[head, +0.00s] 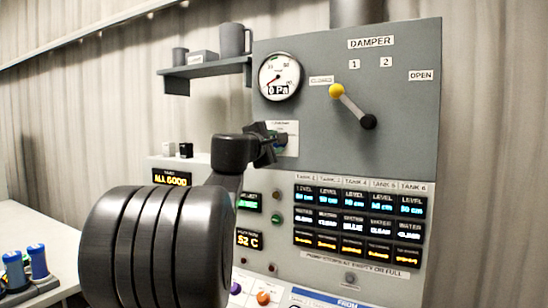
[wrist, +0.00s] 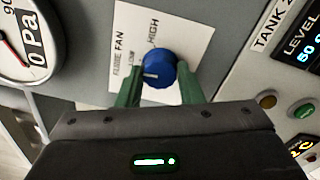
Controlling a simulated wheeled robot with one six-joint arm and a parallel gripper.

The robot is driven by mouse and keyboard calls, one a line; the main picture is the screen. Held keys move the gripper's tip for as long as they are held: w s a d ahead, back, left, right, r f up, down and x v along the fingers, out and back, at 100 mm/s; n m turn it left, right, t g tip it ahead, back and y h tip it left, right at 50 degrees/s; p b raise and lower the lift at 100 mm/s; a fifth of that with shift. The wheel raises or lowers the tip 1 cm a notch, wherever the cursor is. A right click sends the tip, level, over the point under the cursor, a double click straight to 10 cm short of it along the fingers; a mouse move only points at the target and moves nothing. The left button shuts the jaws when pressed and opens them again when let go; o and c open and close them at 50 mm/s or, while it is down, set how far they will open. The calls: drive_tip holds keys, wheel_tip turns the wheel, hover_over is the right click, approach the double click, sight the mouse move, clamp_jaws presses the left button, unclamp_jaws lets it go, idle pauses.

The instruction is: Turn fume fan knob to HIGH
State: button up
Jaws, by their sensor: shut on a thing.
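The blue fume fan knob (wrist: 160,67) sits on a white plate (wrist: 190,50) lettered FUME FAN, LOW and HIGH in the wrist view. A pale mark on the knob points to the picture's left, nearer LOW than HIGH. My gripper (wrist: 160,85) has one green finger on each side of the knob and is shut on it. In the head view my gripper (head: 280,138) is at the panel just below the gauge. It covers part of the white plate (head: 291,130), and the knob is mostly hidden there.
A round gauge (head: 279,77) reading 0 Pa is above the knob. The damper lever's yellow end (head: 336,91) is by CLOSED. Tank displays (head: 358,220) and small round buttons are below right. A shelf (head: 205,70) with mugs juts out at upper left.

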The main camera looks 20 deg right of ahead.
drive_tip(key=shift+f+m+b, duration=0.15)
drive_tip(key=shift+m+b, duration=4.75)
drive_tip(key=shift+m, duration=1.6)
drive_tip(key=o, duration=1)
drive_tip(key=shift+c, duration=0.2)
